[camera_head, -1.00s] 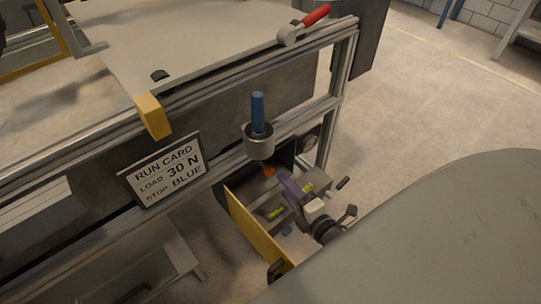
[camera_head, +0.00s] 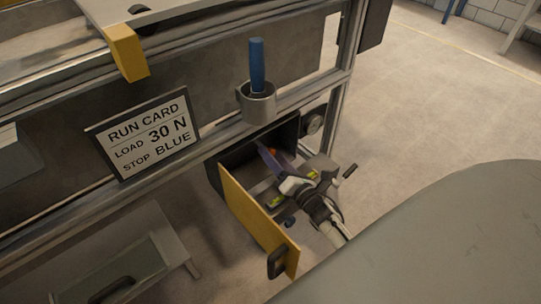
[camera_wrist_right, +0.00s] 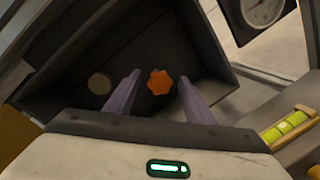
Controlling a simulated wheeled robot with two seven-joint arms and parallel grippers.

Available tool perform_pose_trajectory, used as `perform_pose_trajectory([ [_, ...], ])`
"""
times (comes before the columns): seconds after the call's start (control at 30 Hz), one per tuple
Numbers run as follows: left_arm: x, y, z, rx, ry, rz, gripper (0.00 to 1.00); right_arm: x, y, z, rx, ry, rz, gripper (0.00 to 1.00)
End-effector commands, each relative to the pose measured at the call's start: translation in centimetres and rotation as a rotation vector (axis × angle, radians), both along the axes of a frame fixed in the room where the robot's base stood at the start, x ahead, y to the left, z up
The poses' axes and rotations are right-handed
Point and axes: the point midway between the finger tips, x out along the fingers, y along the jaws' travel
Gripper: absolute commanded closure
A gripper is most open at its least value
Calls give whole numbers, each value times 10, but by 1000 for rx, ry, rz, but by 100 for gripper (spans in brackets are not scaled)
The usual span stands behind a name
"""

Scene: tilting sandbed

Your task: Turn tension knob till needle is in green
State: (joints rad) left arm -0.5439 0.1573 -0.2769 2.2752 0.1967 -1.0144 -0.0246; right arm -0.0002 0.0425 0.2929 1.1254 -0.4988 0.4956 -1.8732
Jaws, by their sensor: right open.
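The orange, lobed tension knob (camera_wrist_right: 160,82) is on the back wall inside an open dark box in the right wrist view. A sliver of it shows in the head view (camera_head: 274,152). My right gripper (camera_wrist_right: 159,77) is open, its two purple fingers pointing into the box. In the wrist view the knob appears between the fingertips with gaps on both sides; contact cannot be made out. A round white-faced gauge (camera_wrist_right: 262,12) is at the top right, partly cut off; its needle reading and any green zone are too small to tell. My left gripper is out of view.
The box's yellow door (camera_head: 254,222) hangs open at the left of my right arm. A blue-handled tool (camera_head: 257,65) stands in a grey cup (camera_head: 257,104) above the box. A run card (camera_head: 150,134) reads load 30 N, stop blue.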

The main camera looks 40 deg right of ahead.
Motion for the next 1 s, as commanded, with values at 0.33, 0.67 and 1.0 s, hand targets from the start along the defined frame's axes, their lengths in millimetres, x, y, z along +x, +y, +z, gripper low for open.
perform_pose_trajectory([
  [0.33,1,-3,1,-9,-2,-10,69,18,-2,0,0,1,-1,51],
  [0.67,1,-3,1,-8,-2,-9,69,17,-1,0,1,1,-1,83],
  [1.0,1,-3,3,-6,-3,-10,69,17,-2,0,30,4,-1,92],
])
